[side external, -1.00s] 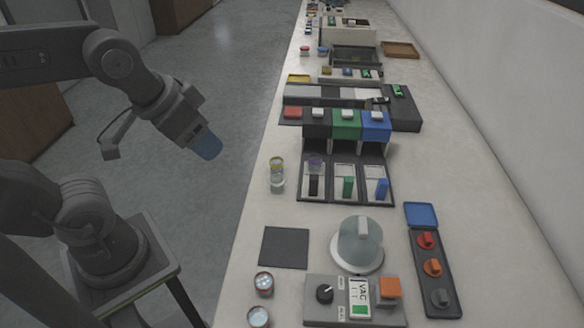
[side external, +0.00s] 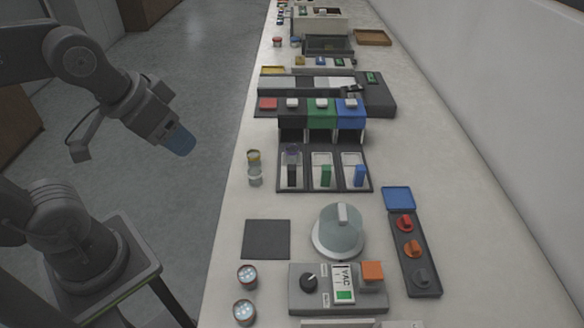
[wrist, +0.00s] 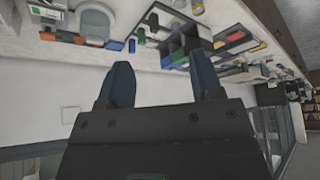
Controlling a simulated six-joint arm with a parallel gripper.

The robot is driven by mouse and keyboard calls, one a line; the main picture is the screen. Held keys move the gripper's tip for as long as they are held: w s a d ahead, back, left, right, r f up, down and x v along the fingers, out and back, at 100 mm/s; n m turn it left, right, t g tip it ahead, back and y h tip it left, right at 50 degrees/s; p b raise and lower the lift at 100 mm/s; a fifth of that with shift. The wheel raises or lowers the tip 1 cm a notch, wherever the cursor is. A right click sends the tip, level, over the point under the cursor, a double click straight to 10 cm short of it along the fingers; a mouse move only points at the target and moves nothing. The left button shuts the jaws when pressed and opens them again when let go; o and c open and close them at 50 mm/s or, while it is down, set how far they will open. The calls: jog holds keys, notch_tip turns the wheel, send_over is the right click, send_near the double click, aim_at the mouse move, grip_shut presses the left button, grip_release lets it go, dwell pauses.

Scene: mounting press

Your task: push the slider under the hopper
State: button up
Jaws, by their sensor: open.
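Three hoppers, black (side external: 292,122), green (side external: 321,116) and blue (side external: 351,116), stand side by side on the bench with pale caps on top. In front of them lies a dark tray (side external: 310,188) with three pale sliders in lanes: left (side external: 285,182), middle (side external: 317,182) and right (side external: 347,180). They carry black, green and blue upright tabs. My gripper (side external: 181,143) is left of the bench, over the floor, well apart from the sliders. In the wrist view my gripper (wrist: 161,78) is open and empty, with the hoppers small and far off beyond its fingers.
Two small jars (side external: 254,167) stand left of the tray. Nearer are a dark square pad (side external: 266,239), a grey dome (side external: 341,232), a VAC panel (side external: 310,297) and a knob strip (side external: 411,250). Two more jars (side external: 246,276) stand at the front left. Bare bench lies right of the tray.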

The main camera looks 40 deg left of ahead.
jog(key=shift+c, duration=0.8)
jog(key=shift+w+r, duration=0.15)
jog(key=shift+w, duration=0.2)
jog(key=shift+c, duration=0.2)
jog(key=m+g, duration=0.6)
jog(key=m, duration=0.3)
send_over(292, 167)
notch_tip(292, 167, down, 9)
notch_tip(292, 167, down, 14)
jog(key=shift+r, duration=0.1)
jog(key=shift+c, duration=0.3)
grip_shut()
